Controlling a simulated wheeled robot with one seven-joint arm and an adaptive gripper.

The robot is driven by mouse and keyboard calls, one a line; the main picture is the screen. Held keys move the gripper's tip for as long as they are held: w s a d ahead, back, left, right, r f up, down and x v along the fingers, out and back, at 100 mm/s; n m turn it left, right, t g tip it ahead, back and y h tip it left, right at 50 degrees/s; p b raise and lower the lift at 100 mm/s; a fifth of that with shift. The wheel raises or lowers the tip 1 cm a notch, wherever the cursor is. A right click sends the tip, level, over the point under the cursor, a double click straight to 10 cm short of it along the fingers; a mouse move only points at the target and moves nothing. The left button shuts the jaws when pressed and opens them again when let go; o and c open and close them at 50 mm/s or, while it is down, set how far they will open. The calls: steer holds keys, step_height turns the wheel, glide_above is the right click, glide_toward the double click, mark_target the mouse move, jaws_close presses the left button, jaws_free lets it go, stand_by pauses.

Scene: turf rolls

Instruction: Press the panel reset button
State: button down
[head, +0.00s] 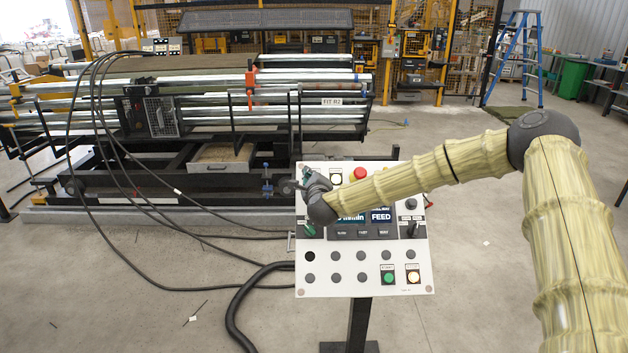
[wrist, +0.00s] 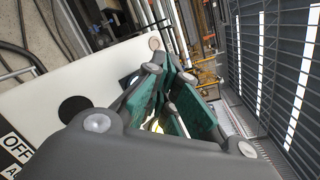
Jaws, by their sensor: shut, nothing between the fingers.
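The white control panel (head: 322,262) stands on a black post, tilted toward me. It carries a red mushroom button (head: 361,174), a pale ringed button (head: 336,179), a green button (head: 388,278) and a lit amber button (head: 413,277). The small labels are too small to read, so I cannot tell which is the reset button. My gripper (head: 304,180) is shut and empty at the panel's upper left, covering part of it. In the wrist view, its teal fingers (wrist: 168,75) are close to the panel, with a pale yellow glow partly hidden behind them. I cannot tell whether they touch.
A display reading FEED (head: 381,216) and several dark buttons fill the panel's middle. The turf machine (head: 200,110) stands behind, with black cables (head: 100,225) looping to the panel. A blue ladder (head: 515,60) is far right. The wrist view shows a black knob (wrist: 75,108) beside OFF.

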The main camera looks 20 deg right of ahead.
steer(key=shift+w+d+f+b, duration=0.1)
steer(key=shift+w+f+b, duration=0.25)
steer(key=shift+b, duration=0.2)
stand_by(0.7)
steer(key=shift+s+r, duration=0.1)
steer(key=shift+s, duration=0.05)
steer(key=shift+s+r, duration=0.45)
steer(key=shift+r, duration=0.05)
steer(key=shift+r, duration=0.1)
stand_by(0.4)
steer(key=s+r, duration=0.1)
steer(key=r, duration=0.1)
steer(key=s+a+r+p, duration=0.1)
steer(key=s, duration=0.1)
steer(key=shift+a+r, duration=0.1)
steer(key=shift+r, duration=0.25)
stand_by(0.6)
